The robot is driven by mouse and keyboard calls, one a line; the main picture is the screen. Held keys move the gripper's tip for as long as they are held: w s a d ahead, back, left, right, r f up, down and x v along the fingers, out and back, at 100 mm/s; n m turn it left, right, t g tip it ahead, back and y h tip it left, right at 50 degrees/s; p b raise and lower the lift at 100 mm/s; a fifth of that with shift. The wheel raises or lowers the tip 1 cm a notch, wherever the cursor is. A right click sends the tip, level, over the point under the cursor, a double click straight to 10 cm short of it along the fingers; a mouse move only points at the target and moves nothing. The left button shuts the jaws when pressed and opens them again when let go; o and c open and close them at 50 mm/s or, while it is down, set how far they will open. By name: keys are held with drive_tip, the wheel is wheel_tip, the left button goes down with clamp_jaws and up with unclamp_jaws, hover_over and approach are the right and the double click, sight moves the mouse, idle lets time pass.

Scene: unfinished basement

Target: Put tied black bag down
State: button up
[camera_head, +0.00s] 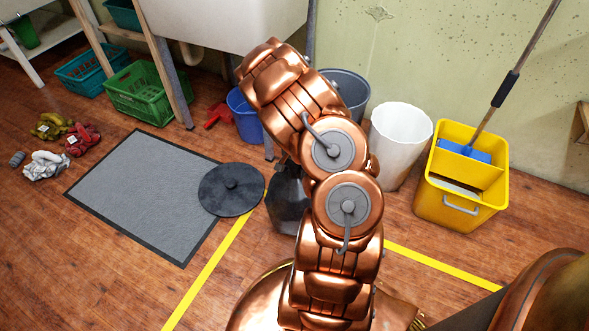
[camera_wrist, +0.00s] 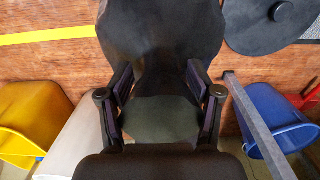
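The tied black bag (camera_head: 287,203) shows in the head view, partly hidden behind my copper arm, beside the round black lid. In the wrist view the black bag (camera_wrist: 160,40) fills the upper middle and narrows between the fingers. My gripper (camera_wrist: 160,85) has one finger on each side of the bag's narrow part and appears to hold it there. The fingers stand well apart with the bag between them. My arm hides my gripper in the head view. I cannot tell whether the bag's bottom touches the floor.
A round black lid (camera_head: 231,189) lies partly on the grey mat (camera_head: 140,190). A blue bucket (camera_head: 243,115), a grey bin (camera_head: 348,92), a white bin (camera_head: 398,140) and a yellow mop bucket (camera_head: 460,190) stand along the wall. Yellow tape (camera_head: 213,270) marks the wooden floor.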

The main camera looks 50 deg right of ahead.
drive_tip(key=shift+o, duration=1.3)
drive_tip(key=shift+r, duration=0.1)
